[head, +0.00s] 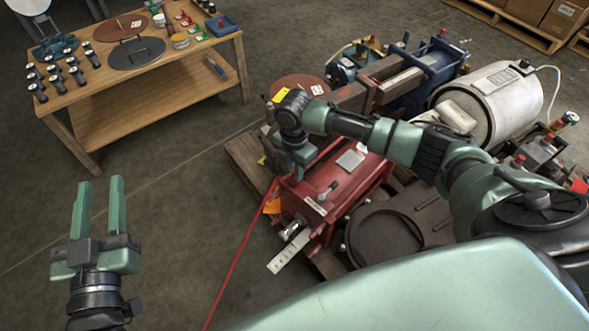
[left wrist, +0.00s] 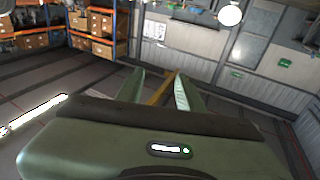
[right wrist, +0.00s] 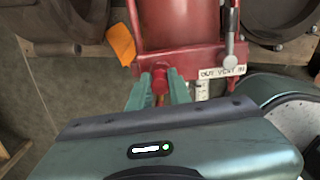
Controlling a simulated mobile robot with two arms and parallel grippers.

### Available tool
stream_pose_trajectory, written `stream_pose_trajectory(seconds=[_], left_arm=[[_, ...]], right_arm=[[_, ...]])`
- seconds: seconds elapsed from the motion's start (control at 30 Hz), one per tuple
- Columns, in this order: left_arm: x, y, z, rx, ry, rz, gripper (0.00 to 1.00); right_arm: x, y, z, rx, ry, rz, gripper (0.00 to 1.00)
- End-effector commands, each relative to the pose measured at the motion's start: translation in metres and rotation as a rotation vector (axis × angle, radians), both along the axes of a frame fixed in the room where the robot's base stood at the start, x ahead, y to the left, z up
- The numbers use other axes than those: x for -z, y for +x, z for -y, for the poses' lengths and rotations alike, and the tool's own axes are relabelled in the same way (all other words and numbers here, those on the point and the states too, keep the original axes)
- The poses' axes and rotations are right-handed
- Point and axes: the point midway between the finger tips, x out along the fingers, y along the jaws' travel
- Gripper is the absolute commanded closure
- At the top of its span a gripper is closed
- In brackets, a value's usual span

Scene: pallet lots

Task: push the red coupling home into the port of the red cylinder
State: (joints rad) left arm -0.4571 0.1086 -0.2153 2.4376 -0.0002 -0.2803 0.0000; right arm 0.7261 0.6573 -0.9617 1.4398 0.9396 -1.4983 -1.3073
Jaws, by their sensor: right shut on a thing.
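The red cylinder (head: 335,205) lies on a pallet in the middle of the head view; its red body (right wrist: 180,20) fills the top of the right wrist view. My right gripper (head: 290,172) is at the cylinder's near left end. In the right wrist view the gripper (right wrist: 160,76) is shut on the red coupling (right wrist: 159,85), which points at the cylinder's red end plate. The port is hidden, and I cannot tell how far in the coupling sits. A red hose (head: 243,245) trails down to the floor. My left gripper (head: 100,183) is open and empty above the floor.
An orange tag (right wrist: 121,44) hangs beside the coupling. A lever valve (right wrist: 229,62) with a marked plate (right wrist: 222,71) is to the right. Dark round flanges (head: 384,235) and a white tank (head: 490,100) crowd the pallets. A wooden bench (head: 150,100) stands back left; floor between is clear.

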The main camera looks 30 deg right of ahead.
Motion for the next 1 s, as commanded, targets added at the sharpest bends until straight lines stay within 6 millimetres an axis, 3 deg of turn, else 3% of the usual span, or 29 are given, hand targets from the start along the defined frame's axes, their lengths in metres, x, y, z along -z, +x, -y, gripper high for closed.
stream_pose_trajectory(seconds=[1.0], left_arm=[[0.033,-0.003,-0.005,-0.010,0.040,-0.161,0.63]], right_arm=[[0.000,0.000,0.000,0.000,0.000,-0.001,1.00]])
